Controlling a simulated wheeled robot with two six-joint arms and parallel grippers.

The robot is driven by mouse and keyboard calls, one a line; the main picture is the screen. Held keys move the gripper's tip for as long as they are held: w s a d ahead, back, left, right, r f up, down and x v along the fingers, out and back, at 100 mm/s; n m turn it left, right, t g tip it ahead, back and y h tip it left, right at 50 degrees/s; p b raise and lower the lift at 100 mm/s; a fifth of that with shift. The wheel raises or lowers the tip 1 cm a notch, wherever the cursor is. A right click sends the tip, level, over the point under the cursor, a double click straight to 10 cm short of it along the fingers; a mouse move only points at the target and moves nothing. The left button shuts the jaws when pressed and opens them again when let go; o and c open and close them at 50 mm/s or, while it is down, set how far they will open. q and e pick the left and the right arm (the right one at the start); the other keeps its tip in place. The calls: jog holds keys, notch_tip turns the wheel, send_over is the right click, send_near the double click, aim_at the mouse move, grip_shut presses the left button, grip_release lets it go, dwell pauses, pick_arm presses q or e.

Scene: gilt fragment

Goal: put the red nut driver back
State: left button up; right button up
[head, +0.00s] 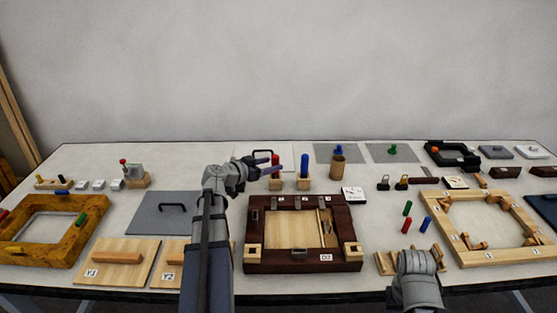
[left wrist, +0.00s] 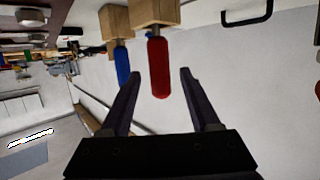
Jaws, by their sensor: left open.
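The red nut driver (head: 276,159) stands upright in a small wooden block (head: 275,184) behind the dark wood frame. My left gripper (head: 278,165) is open at the red handle. In the left wrist view the red handle (left wrist: 158,68) reaches in between the tips of the two spread fingers, its end free and its other end at the wooden block (left wrist: 153,12). I cannot tell whether a finger touches it. A blue driver (head: 304,164) stands in a second block (head: 303,184) just to the right. My right arm shows at the lower right; its fingers are hidden.
The dark wood frame (head: 254,240) lies in front of the blocks. A grey plate with a handle (head: 163,214) lies to the left. A wooden cup (head: 338,173) stands right of the blue driver. Loose red, green and blue pegs (head: 407,208) lie farther right.

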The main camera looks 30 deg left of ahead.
pick_arm(q)
jog(key=p+v, duration=0.1)
jog(key=v, duration=0.5)
dwell(0.4)
